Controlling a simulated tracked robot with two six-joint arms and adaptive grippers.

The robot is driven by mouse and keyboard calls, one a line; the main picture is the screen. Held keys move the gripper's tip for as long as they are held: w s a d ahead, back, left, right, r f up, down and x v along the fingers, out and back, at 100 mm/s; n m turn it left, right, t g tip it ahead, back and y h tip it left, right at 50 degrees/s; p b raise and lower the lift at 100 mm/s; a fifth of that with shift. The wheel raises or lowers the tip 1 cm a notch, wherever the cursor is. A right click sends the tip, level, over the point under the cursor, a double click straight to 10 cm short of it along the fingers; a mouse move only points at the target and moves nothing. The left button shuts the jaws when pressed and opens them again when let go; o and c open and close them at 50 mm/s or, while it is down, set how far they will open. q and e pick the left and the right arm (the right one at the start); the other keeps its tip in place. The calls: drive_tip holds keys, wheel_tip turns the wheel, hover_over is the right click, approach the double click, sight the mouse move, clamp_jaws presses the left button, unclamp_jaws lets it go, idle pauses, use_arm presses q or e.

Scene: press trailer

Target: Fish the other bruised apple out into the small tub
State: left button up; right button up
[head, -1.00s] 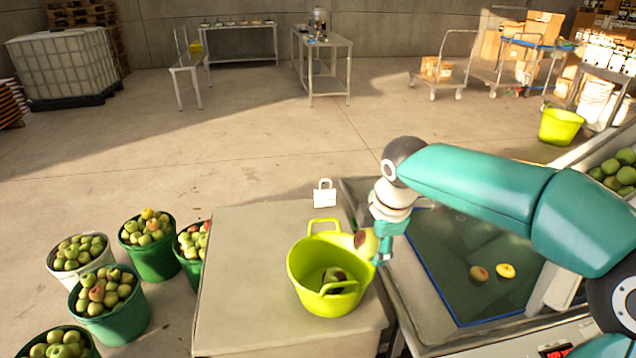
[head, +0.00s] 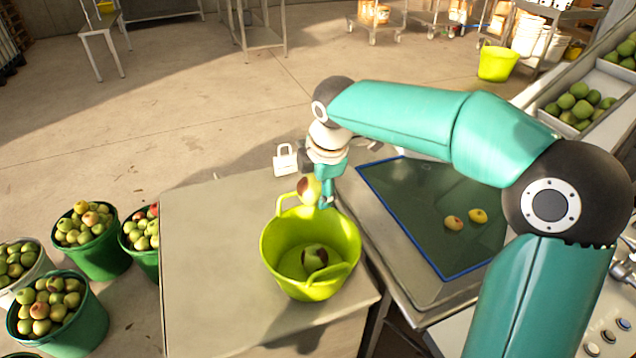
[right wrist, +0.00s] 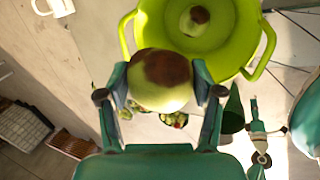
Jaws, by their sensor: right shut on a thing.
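My right gripper (head: 326,192) is shut on a bruised apple (head: 309,188), green with a large brown patch. In the right wrist view the held apple (right wrist: 160,80) sits between both fingers. It is at the far rim of the yellow-green small tub (head: 284,242), which also shows in the right wrist view (right wrist: 240,50). Inside the tub lies one apple with a dark brown patch (head: 314,257). In the head view the gripper partly hides the held apple. My left gripper is not in the head view; an arm-like part shows at the lower right of the wrist view.
The tub stands on a pale worktop (head: 205,260). Beside it is a blue-edged water tank (head: 420,210) with two yellowish apples (head: 478,215) in it. A white padlock-shaped object (head: 286,160) stands behind the tub. Green buckets of apples (head: 92,262) stand on the floor at left.

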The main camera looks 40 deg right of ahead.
drive_tip(key=shift+f+b, duration=0.9)
drive_tip(key=shift+f, duration=0.55)
drive_tip(key=o, duration=1.3)
drive_tip(key=v, duration=1.2)
drive_tip(key=shift+s+a, duration=0.1)
drive_tip(key=shift+s, duration=0.05)
